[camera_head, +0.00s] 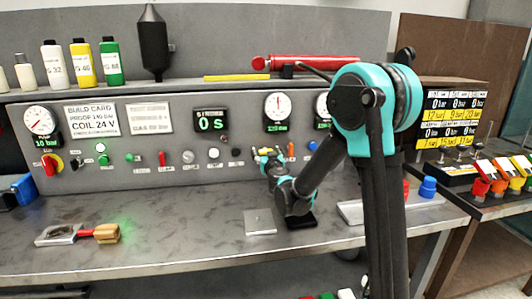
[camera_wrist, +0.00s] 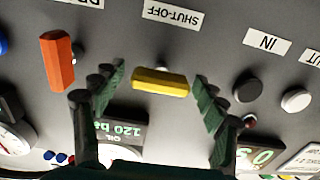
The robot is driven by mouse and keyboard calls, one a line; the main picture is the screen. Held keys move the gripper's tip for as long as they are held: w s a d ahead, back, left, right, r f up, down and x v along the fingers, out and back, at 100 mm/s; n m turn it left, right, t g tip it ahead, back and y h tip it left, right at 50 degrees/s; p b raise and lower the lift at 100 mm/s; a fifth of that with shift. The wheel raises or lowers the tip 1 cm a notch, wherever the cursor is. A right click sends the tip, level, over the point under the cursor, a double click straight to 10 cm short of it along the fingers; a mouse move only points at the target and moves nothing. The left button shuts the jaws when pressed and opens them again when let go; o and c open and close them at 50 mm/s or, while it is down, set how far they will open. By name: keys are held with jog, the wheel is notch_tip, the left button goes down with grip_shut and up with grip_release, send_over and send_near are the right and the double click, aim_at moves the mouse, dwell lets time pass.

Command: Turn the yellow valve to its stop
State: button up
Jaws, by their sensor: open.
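The yellow valve handle (camera_wrist: 161,82) is a short bar on the grey panel, lying almost level in the wrist view by the SHUT-OFF label (camera_wrist: 172,14). My gripper (camera_wrist: 159,76) is open around it, with one dark green finger beyond each end of the bar. Small gaps seem to show at both ends; I cannot tell how far the fingertips are from the panel. In the head view my gripper (camera_head: 268,158) is at the panel, and the arm hides most of the valve.
An orange handle (camera_wrist: 58,60) is just left of the left finger in the wrist view. A black knob (camera_wrist: 247,88) and a white knob (camera_wrist: 296,100) are right of the right finger. A grey plate (camera_head: 259,222) lies on the bench below my gripper.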

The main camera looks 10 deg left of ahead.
jog(key=c, duration=1.2)
jog(key=shift+o, duration=0.2)
jog(key=shift+n, duration=0.3)
jog(key=n, duration=0.4)
jog(key=shift+a, duration=0.1)
jog(key=n, duration=0.5)
jog(key=shift+s, duration=0.1)
jog(key=n, duration=0.4)
jog(key=shift+a+f, duration=0.1)
jog(key=shift+n, duration=2.1)
jog(key=shift+f, duration=0.1)
